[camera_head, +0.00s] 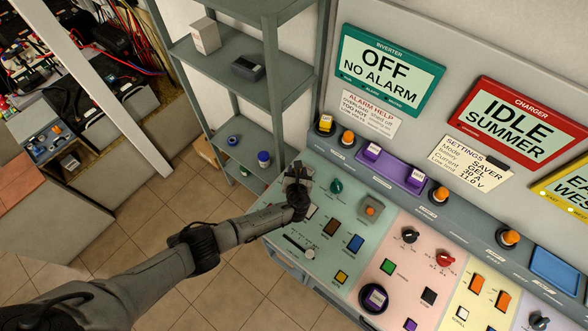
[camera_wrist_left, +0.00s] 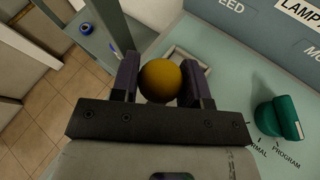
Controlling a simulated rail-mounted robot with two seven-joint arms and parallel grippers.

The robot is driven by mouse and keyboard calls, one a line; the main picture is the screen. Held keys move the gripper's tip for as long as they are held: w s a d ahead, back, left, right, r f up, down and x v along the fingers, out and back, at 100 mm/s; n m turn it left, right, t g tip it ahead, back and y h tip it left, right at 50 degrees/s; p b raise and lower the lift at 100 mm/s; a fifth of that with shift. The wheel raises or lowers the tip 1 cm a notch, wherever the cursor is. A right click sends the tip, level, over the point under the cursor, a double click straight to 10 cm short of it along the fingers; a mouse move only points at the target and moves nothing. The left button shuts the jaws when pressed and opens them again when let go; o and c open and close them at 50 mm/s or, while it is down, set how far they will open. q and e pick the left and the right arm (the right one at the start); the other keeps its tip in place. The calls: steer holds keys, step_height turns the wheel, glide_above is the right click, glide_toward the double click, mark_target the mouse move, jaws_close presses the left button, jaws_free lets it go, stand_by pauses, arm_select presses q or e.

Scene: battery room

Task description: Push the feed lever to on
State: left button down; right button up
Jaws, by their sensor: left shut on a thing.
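My left gripper (camera_head: 298,178) is over the far left corner of the green panel section. In the left wrist view its two fingers (camera_wrist_left: 160,84) are closed on the sides of a round dark-yellow knob (camera_wrist_left: 160,81), which I take for the feed lever's ball. The lever's shaft is hidden below the knob and gripper. A pale rectangular frame (camera_wrist_left: 178,51) shows on the panel behind the knob, and a partly cut label ending in "EED" is on the ledge above it. The lever's on and off marks cannot be read. My right gripper is not in view.
A green rotary knob (camera_wrist_left: 278,120) stands right of the gripper; the head view shows it too (camera_head: 336,186). Coloured push buttons (camera_head: 355,243) lie nearer the front. The inverter display (camera_head: 388,70) reads OFF, NO ALARM. Grey shelves (camera_head: 240,62) stand to the left.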

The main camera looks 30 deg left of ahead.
arm_select(q)
steer(key=shift+w+d+r+m+g+p, duration=0.1)
steer(key=shift+w+m+g+p, duration=0.2)
steer(key=shift+w+g+p, duration=0.25)
steer(key=shift+g, duration=0.25)
steer(key=shift+f, duration=0.2)
steer(key=c, duration=0.6)
jaws_free()
steer(key=shift+w, duration=0.1)
steer(key=shift+c, duration=0.2)
steer(key=shift+p, duration=0.3)
